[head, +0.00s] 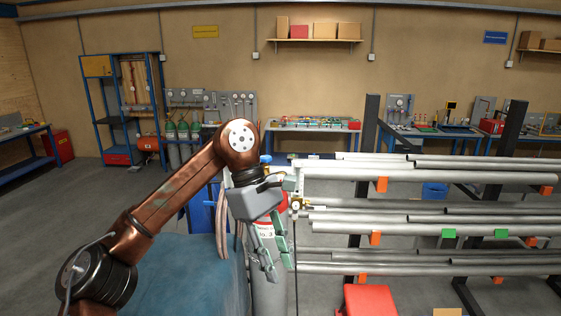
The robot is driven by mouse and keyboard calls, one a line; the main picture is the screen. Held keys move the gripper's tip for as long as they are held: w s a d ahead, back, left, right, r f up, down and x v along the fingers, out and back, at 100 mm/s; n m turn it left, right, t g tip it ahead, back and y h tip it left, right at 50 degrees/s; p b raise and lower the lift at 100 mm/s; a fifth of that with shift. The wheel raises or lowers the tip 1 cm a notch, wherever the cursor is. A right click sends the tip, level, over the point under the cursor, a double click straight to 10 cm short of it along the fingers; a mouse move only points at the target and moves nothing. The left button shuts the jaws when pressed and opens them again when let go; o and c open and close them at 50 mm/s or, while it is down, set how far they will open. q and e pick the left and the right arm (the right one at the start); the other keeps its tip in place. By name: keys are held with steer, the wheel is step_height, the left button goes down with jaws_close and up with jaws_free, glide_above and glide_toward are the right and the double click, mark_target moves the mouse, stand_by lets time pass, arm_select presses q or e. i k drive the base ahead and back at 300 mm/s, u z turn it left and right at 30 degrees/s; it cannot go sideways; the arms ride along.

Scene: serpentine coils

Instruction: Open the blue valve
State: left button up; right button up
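My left arm comes in from the left, and its gripper (279,270) points down in front of a gas cylinder (267,295). Its two grey-green fingers are apart, with nothing seen between them. The cylinder is grey with a red label band, and my gripper and wrist hide much of its upper part. A small blue part (265,158) shows just above my wrist; I cannot tell whether it is the blue valve. A brass fitting (297,204) sits right of my wrist, beside a pale part. My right gripper is not in view.
A rack of long grey pipes (430,220) fills the right side close to the cylinder. A blue-covered block (195,280) stands at lower left, and a red box (368,300) is on the floor at the front. Workbenches line the back wall.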

mark_target(265, 159)
steer(key=i, duration=2.75)
steer(key=u, duration=0.55)
